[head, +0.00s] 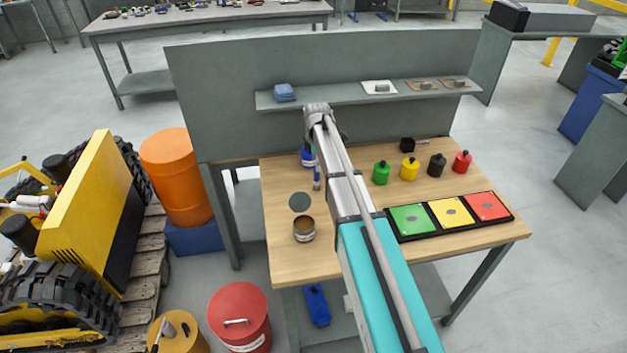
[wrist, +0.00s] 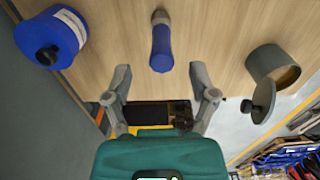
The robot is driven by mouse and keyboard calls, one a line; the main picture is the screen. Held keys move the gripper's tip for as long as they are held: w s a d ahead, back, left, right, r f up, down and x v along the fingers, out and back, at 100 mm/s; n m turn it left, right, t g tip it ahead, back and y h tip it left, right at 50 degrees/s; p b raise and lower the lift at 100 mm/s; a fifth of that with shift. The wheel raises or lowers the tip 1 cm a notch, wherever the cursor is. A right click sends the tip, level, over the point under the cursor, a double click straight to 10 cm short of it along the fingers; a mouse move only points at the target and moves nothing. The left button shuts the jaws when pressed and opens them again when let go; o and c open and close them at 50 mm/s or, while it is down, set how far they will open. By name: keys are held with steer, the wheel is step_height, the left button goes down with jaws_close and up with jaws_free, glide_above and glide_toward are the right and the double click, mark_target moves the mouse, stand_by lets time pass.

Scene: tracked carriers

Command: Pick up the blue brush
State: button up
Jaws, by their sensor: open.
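The blue brush (wrist: 161,47) is in the wrist view, ahead of and between the fingertips of my gripper (wrist: 160,74). It has a thick blue body and a narrow dark end pointing away from me. My gripper is open and empty, its two grey fingers spread wide and apart from the brush. In the head view the brush (head: 317,180) is a small blue shape on the wooden table just left of my arm. There, my arm hides part of the table, and the fingers cannot be made out.
A blue can (wrist: 48,40) stands left of the brush, and an open tin (wrist: 270,62) with a grey lid (wrist: 264,96) beside it is at right. Several small coloured pots and a tray of coloured panels (head: 447,216) are on the table's right side. An upright panel (head: 220,90) with a shelf backs the table.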

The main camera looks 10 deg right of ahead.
mark_target(317, 173)
steer(key=shift+f, duration=0.15)
step_height(317, 173, down, 5)
steer(key=b, duration=0.5)
steer(key=shift+s+d, duration=0.1)
stand_by(0.5)
jaws_close()
